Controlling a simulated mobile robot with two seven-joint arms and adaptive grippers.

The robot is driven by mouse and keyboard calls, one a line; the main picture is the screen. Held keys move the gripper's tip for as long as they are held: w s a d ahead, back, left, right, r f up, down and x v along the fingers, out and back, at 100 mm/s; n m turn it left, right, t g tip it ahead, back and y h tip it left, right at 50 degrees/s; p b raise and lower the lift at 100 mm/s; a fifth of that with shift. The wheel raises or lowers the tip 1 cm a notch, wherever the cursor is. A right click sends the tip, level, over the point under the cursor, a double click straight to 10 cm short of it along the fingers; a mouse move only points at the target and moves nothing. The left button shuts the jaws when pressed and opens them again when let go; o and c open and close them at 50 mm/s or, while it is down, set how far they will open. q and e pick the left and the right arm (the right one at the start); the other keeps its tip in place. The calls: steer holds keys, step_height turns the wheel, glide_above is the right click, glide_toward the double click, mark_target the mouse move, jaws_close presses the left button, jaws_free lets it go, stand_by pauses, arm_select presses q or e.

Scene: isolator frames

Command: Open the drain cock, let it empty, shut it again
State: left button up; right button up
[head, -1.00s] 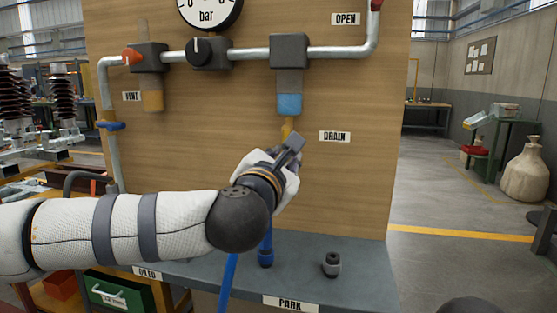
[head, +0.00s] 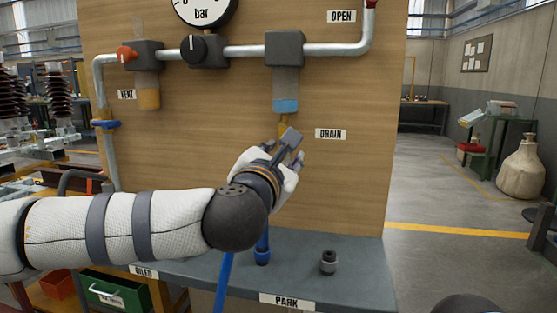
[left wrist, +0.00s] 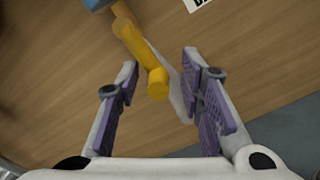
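The drain cock (head: 283,127) is yellow and sits under a clear bowl (head: 285,82) beside the DRAIN label (head: 331,134). Blue liquid (head: 285,106) stands low in the bowl. My left gripper (head: 290,143) is in front of the cock and hides its lower part in the head view. In the left wrist view, the cock's yellow handle (left wrist: 157,83) reaches between the spread fingers of my left gripper (left wrist: 160,100), with a gap to the pads on both sides. My right gripper is not in view.
A board carries a grey pipe (head: 240,52), a black knob (head: 200,48), a gauge (head: 207,10) and an orange-handled vent valve (head: 127,53). A blue hose (head: 226,280) hangs below my left gripper. A dark fitting (head: 328,262) stands on the grey shelf (head: 370,275).

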arm_select(q)
steer(key=v, duration=1.1)
steer(key=shift+s, duration=0.35)
steer(key=shift+r, duration=0.1)
